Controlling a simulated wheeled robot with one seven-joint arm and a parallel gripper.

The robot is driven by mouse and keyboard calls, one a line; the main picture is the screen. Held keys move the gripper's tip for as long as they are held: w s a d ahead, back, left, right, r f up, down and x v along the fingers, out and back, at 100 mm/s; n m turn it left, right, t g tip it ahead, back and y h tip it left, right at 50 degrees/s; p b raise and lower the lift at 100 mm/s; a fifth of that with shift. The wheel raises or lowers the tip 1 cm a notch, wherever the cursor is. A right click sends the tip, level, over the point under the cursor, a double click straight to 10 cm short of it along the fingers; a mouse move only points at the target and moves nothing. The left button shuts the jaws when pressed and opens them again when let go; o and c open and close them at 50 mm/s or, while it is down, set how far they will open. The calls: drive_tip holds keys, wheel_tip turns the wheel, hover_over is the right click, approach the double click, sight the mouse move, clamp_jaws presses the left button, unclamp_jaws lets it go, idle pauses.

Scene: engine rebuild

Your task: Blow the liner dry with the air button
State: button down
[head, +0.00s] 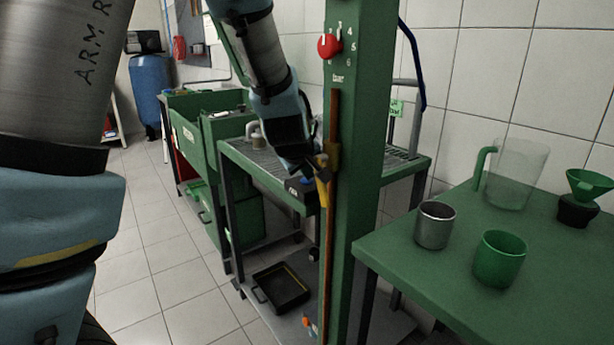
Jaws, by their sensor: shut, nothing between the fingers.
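My gripper (312,172) is shut and empty. It points down at the near end of the grated bench (262,158), close behind the green post. A grey metal cylinder, open at the top (435,226), stands upright on the green table at right and may be the liner. A small pale object (256,134) on the grating is too small to identify.
The green post (352,130) with a red knob (329,46) and yellow slider (323,182) stands close to my gripper. The green table (420,280) holds a green cup (499,259), a clear jug (516,173) and a green funnel (589,184). A black tray (281,288) lies low. Floor at left is clear.

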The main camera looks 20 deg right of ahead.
sight(304, 181)
drive_tip(key=shift+w+a+r+t+p, duration=0.2)
drive_tip(key=shift+w+r+t+p, duration=0.1)
drive_tip(key=shift+w+r, duration=0.6)
drive_tip(key=shift+s+r, duration=0.1)
drive_tip(key=shift+r, duration=0.05)
wheel_tip(304, 181, up, 3)
drive_tip(key=p, duration=0.3)
drive_tip(key=shift+r, duration=0.1)
drive_tip(key=shift+s+d+r+p, duration=0.1)
drive_tip(key=shift+s+r+p, duration=0.05)
drive_tip(key=shift+r+p, duration=0.7)
drive_tip(key=shift+f, duration=0.15)
drive_tip(key=shift+s+f, duration=0.1)
drive_tip(key=shift+s, duration=0.05)
idle(2.2)
